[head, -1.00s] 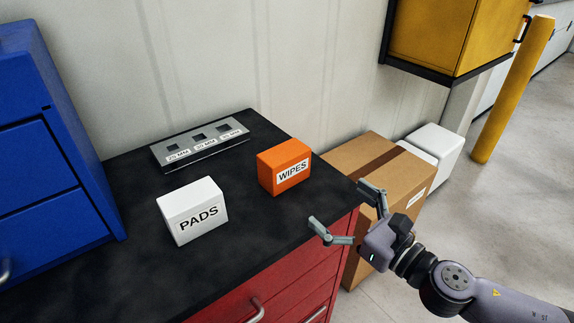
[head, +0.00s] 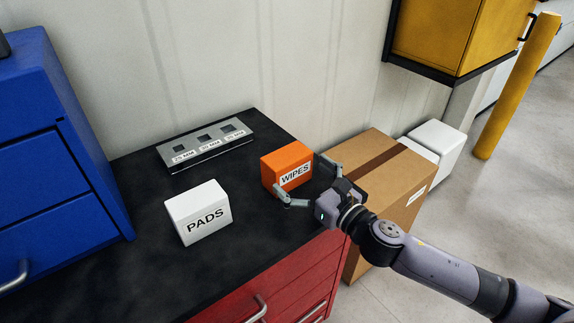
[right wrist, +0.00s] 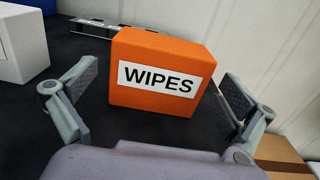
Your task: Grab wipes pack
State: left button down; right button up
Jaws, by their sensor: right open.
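The orange wipes pack (head: 285,160) stands on the black top of the red cabinet, its white WIPES label facing my right gripper. My right gripper (head: 306,178) is open at the pack's front right. In the right wrist view the pack (right wrist: 162,52) stands between the two spread fingers of the gripper (right wrist: 158,102), with a gap to each finger. The fingers do not appear to touch it. My left gripper is not in view.
A white PADS box (head: 200,205) stands left of the wipes pack. A grey gauge block with square holes (head: 188,157) lies behind, near the wall. A blue drawer unit (head: 50,150) stands at left. A cardboard box (head: 375,165) is beside the cabinet at right.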

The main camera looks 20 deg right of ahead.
aim_at(287, 161)
jog(key=x, duration=0.1)
jog(key=p+x, duration=0.1)
jog(key=x, duration=0.3)
jog(key=shift+d+r, duration=0.1)
jog(key=shift+r, duration=0.15)
jog(key=shift+w+f, duration=0.1)
jog(key=shift+w, duration=0.1)
jog(key=shift+s, duration=0.1)
jog(key=shift+c, duration=0.4)
jog(key=c, duration=0.8)
jog(key=shift+c, duration=0.5)
